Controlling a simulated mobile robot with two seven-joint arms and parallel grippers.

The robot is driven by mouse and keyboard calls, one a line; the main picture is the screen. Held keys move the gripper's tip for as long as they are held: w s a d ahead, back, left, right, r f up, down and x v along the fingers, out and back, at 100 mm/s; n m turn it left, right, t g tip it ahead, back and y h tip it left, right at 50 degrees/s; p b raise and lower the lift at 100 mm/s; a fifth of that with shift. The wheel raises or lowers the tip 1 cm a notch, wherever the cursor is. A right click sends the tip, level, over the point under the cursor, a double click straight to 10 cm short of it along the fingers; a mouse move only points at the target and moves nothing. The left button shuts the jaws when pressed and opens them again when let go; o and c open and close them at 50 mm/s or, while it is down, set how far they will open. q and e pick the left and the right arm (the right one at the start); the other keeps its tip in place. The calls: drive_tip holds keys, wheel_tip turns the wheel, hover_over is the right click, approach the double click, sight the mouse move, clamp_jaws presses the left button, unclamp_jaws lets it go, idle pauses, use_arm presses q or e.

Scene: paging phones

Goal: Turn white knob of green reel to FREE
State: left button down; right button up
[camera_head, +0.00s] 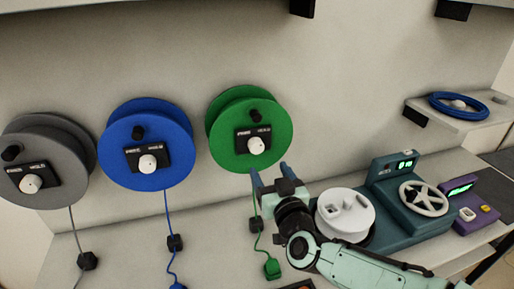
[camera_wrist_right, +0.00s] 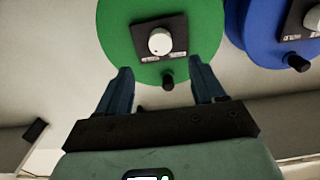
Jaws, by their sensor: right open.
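The green reel (camera_head: 226,128) hangs on the wall, right of the blue and grey reels. Its white knob (camera_head: 256,146) sits on a black plate (camera_head: 246,134) with small lettering for two settings. My right gripper (camera_head: 269,173) is open and empty, just below and right of the green reel. In the right wrist view the white knob (camera_wrist_right: 160,42) stands ahead of the open fingers (camera_wrist_right: 158,80), apart from them, with the green reel (camera_wrist_right: 118,36) behind. The knob's pointer direction is too small to read surely. My left gripper is not in view.
The blue reel (camera_head: 118,168) and grey reel (camera_head: 62,192) hang to the left with similar knobs. A green cord ends in a plug (camera_head: 272,268) near my right arm. A teal device (camera_head: 394,226) with a white wheel stands on the counter at right, beside a purple device (camera_head: 474,222).

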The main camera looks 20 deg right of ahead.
sight(258, 149)
drive_tip(key=w+p, duration=0.1)
drive_tip(key=w, duration=0.9)
drive_tip(key=shift+w+a, duration=0.15)
drive_tip(key=c, duration=1.1)
